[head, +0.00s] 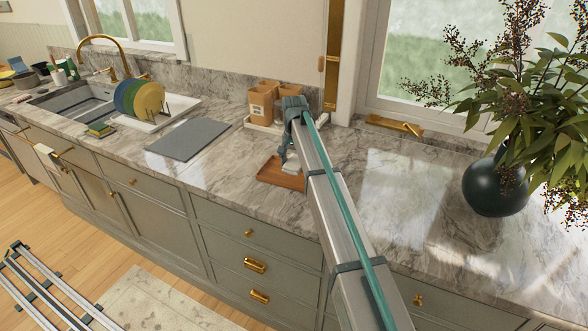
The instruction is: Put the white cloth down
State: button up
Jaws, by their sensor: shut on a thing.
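My gripper (287,157) is small in the head view, at the far end of my arm over the marble counter. It is shut on the white cloth (293,164), of which only a small pale patch shows. The cloth is just above or touching a brown wooden tray (276,176); I cannot tell which. My arm hides the right side of the tray and part of the cloth.
Tan containers (262,101) stand on a white tray behind my gripper. A grey mat (188,139) lies to the left, near a dish rack with plates (148,98) and a sink (75,101). A dark vase (494,187) with plants stands right. The counter between is clear.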

aim_at(294, 161)
jog(key=shift+w+a+f, duration=0.1)
jog(key=shift+w+f, duration=0.3)
jog(key=shift+w, duration=0.05)
jog(key=shift+f+p, duration=0.55)
jog(key=shift+f, duration=1.05)
jog(key=shift+f, duration=0.1)
jog(key=o, duration=1.3)
notch_tip(294, 161, up, 12)
jog(key=b, duration=0.3)
